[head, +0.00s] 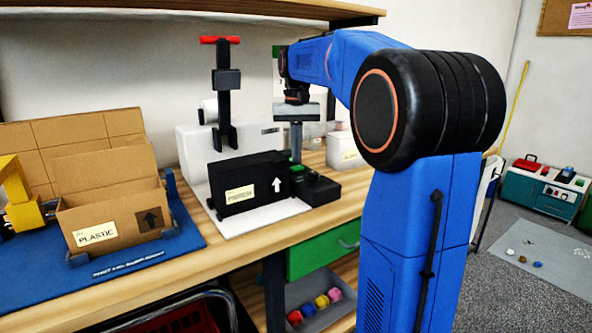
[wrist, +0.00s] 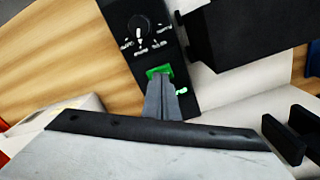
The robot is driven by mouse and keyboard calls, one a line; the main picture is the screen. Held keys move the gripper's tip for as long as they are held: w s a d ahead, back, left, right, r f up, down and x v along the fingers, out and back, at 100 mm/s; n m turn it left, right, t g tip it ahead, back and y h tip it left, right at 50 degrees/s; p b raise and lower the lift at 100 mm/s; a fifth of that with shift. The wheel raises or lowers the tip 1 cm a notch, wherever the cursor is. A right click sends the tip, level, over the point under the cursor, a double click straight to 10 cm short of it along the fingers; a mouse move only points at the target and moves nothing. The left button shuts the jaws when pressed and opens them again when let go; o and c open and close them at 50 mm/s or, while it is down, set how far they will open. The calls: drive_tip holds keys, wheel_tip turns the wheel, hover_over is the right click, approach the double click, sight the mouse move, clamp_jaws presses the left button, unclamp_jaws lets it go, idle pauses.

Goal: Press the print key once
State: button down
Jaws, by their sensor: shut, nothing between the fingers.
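A green key (wrist: 160,71) sits on a black control box (wrist: 135,12) in the wrist view. Small green lettering beside it is too blurred to read. The box also shows in the head view (head: 319,189), on the bench beside a black bin. My gripper (wrist: 161,80) is shut and empty, with its fingers pointing down at the key. The fingertips overlap the key's near edge in the picture; I cannot tell whether they touch it. In the head view my gripper (head: 296,157) is above the box's back left part.
A dial (wrist: 140,28) with small labels is on the same box. A black bin (head: 245,187) with a white arrow stands close on the left. A red-handled black stand (head: 223,95) rises behind it. A cardboard box marked PLASTIC (head: 112,220) sits further left.

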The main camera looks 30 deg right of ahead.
drive_tip(key=shift+f, duration=0.65)
idle(0.4)
wheel_tip(320, 180, up, 7)
idle(1.2)
idle(0.8)
